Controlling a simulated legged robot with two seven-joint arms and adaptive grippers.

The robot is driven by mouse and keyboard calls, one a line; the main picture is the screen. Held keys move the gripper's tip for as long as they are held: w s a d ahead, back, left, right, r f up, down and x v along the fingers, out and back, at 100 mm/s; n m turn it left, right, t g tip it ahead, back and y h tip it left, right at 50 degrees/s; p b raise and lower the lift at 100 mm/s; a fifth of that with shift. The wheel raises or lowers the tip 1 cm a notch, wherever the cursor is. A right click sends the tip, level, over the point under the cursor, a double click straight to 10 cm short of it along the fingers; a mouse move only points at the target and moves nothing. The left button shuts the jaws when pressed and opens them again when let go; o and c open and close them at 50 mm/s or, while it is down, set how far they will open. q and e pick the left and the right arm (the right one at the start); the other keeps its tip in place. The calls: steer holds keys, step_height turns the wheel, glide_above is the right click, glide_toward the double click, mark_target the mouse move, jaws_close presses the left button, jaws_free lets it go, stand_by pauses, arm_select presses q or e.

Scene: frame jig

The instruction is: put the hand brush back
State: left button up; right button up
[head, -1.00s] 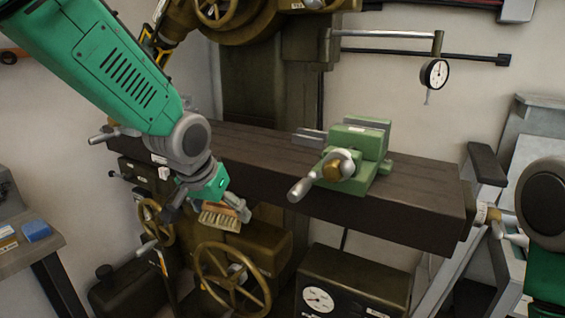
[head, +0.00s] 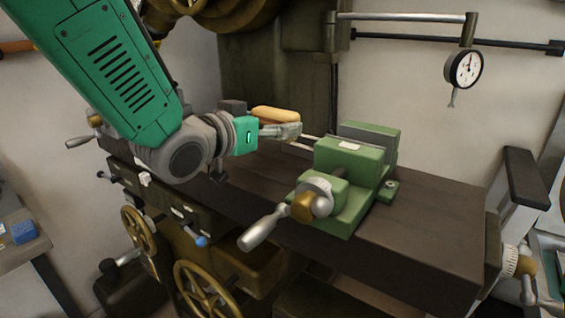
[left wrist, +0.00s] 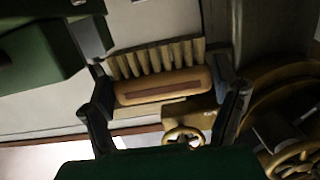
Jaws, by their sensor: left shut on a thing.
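The hand brush has a tan wooden back and pale bristles. It shows in the left wrist view (left wrist: 165,85) between the two fingers of my left gripper (left wrist: 165,100), which is shut on it. In the head view the brush (head: 275,115) is above the machine table, just beyond the gripper (head: 283,131), and its bristles are hidden there. The fingers are close to the left end of the green vise. My right gripper is not in view.
The green vise (head: 352,170) is clamped on the dark machine table (head: 420,225), its handle (head: 262,228) sticking out toward me. A dial gauge (head: 464,70) hangs at upper right. A blue block (head: 24,232) lies on the bench at left. The table's right part is clear.

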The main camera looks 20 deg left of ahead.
mark_target(262, 175)
arm_select(q)
steer(key=f, duration=0.2)
steer(key=a+f, duration=0.1)
steer(key=shift+s, duration=0.4)
steer(key=shift+w+a+f, duration=0.2)
steer(key=shift+a+f, duration=0.1)
steer(key=shift+f, duration=0.15)
steer(key=shift+w+a+f, duration=0.15)
steer(key=shift+a+f, duration=0.1)
steer(key=shift+f, duration=0.2)
steer(key=f, duration=0.3)
steer(key=shift+s+d, duration=0.15)
steer(key=shift+d, duration=0.8)
steer(key=shift+a+f+b, duration=0.1)
steer(key=shift+b, duration=0.2)
steer(key=o, duration=1.1)
steer(key=shift+a, duration=0.2)
steer(key=shift+o, duration=0.8)
steer(key=shift+a+f, duration=0.1)
steer(key=shift+a, duration=0.45)
steer(key=shift+r, duration=0.25)
steer(key=p+v, duration=1.1)
steer(key=shift+s, duration=0.4)
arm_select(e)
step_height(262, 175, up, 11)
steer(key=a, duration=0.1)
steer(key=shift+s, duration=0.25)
